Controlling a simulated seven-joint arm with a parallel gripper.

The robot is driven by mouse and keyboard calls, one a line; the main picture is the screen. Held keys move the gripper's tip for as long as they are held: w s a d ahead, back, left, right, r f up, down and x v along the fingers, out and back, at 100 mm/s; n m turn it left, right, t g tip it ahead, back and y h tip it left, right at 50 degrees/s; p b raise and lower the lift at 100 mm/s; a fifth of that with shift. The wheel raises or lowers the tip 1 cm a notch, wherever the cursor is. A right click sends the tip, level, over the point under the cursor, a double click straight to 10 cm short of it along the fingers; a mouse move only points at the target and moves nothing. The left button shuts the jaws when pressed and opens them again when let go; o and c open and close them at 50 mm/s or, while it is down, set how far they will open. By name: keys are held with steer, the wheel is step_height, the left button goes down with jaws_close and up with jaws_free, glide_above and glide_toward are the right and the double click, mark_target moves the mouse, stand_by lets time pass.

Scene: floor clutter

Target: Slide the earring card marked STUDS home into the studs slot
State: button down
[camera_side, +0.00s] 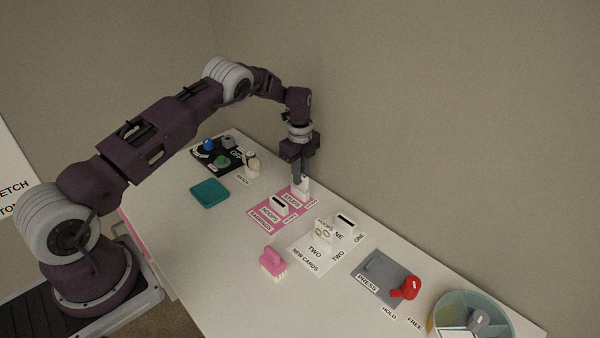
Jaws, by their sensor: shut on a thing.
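My gripper (298,178) points down over the far part of the pink earrings mat (262,221), by the STUDS label (291,199). It is shut on a small white card (305,182), which I take to be the studs card; its marking is not readable here. The card is upright at the white studs slot block (303,194). The fingers hide part of both, and I cannot tell how deep the card sits. The hoops slot block (279,204) beside it shows a dark empty slot.
A white new-cards mat (304,255) holds a HOOPS card (323,231) at TWO and an empty slot block (345,224) at ONE. Nearby are a pink brush-like thing (272,262), teal pad (209,193), grey press plate (380,271), red lever (406,289) and round bin (438,322).

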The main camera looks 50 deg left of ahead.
steer(key=shift+f, duration=0.35)
steer(key=c, duration=1.3)
jaws_free()
steer(key=shift+c, duration=0.2)
step_height(320, 180, up, 7)
steer(key=shift+r, duration=0.1)
